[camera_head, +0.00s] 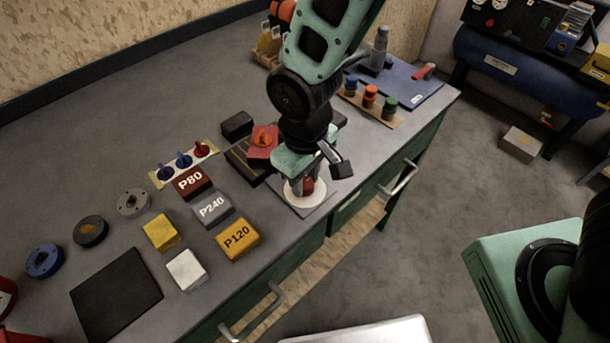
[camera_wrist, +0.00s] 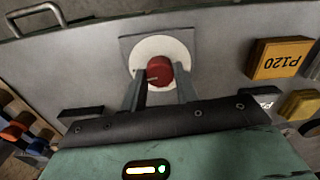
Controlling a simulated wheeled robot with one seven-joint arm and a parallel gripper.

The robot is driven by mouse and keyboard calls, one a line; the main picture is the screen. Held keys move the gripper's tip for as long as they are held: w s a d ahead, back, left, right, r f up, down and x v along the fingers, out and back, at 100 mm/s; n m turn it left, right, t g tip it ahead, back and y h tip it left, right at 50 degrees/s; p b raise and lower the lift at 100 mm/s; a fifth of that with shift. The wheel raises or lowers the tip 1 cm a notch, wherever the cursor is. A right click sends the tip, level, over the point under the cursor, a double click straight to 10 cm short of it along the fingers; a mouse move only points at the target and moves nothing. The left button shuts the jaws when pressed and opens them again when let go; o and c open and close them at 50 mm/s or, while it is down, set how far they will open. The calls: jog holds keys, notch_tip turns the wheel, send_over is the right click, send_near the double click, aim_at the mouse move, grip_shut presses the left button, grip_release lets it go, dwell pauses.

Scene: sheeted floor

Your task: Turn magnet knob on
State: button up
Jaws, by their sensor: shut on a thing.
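The magnet knob (camera_head: 308,186) is red and round and stands on a white disc (camera_head: 293,199) set on a grey square plate (camera_head: 323,208) near the bench's front edge. In the wrist view the red knob (camera_wrist: 159,71) sits between my two fingers, with a pale pointer line on its face directed to the left. The white disc (camera_wrist: 150,48) shows around it. My gripper (camera_head: 300,186) points down from above and is shut on the knob. The fingers hide part of the knob and disc in the head view.
Left of the knob lie labelled blocks P80 (camera_head: 193,183), P240 (camera_head: 212,208) and P120 (camera_head: 238,239). A dark slotted block with an orange-red piece (camera_head: 263,141) stands close behind my gripper. Colored pegs (camera_head: 370,96) stand to the right. Drawer handles (camera_head: 398,182) jut from the front.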

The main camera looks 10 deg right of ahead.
aim_at(305, 183)
jog(key=shift+m, duration=0.5)
jog(key=o, duration=1)
notch_tip(305, 183, up, 18)
jog(key=shift+f, duration=0.25)
